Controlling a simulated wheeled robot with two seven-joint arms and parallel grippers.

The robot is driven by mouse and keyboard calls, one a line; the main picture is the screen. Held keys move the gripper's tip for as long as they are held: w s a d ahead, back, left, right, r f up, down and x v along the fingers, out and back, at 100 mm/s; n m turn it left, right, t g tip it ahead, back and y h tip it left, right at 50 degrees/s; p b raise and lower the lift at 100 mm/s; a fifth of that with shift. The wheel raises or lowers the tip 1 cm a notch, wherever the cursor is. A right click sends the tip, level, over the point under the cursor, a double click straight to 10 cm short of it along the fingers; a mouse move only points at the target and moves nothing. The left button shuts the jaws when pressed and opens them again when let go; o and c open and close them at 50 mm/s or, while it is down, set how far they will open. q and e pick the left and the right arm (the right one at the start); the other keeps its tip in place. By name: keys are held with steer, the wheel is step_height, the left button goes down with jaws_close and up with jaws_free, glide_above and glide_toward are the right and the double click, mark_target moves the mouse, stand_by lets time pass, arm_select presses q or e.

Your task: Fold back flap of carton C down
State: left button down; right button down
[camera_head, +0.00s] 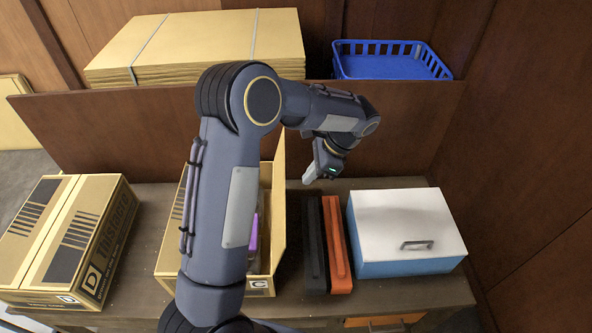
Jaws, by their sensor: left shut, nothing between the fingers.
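Carton C (262,287) stands open at the middle of the bench, marked with a small "C" label on its front. Its right flap (280,200) stands upright. My left arm crosses in front of the carton and hides much of it, including most of its back edge, so I cannot tell how the back flap lies. Something purple shows inside the carton. My left gripper (311,174) is shut and empty, behind and to the right of the carton, pointing down and left, apart from the upright flap. My right gripper is not in view.
A closed carton D (62,235) stands at left. Black (313,245) and orange (337,245) long items lie right of carton C, beside a white-lidded blue box (405,230). Behind a wooden partition (120,130) are stacked cardboard (200,45) and a blue basket (390,62).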

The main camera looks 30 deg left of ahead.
arm_select(q)
steer(key=s+a, duration=0.1)
steer(key=s+a+r+p, duration=0.1)
steer(key=a, duration=0.1)
steer(key=shift+a, duration=0.15)
steer(key=shift+r, duration=0.1)
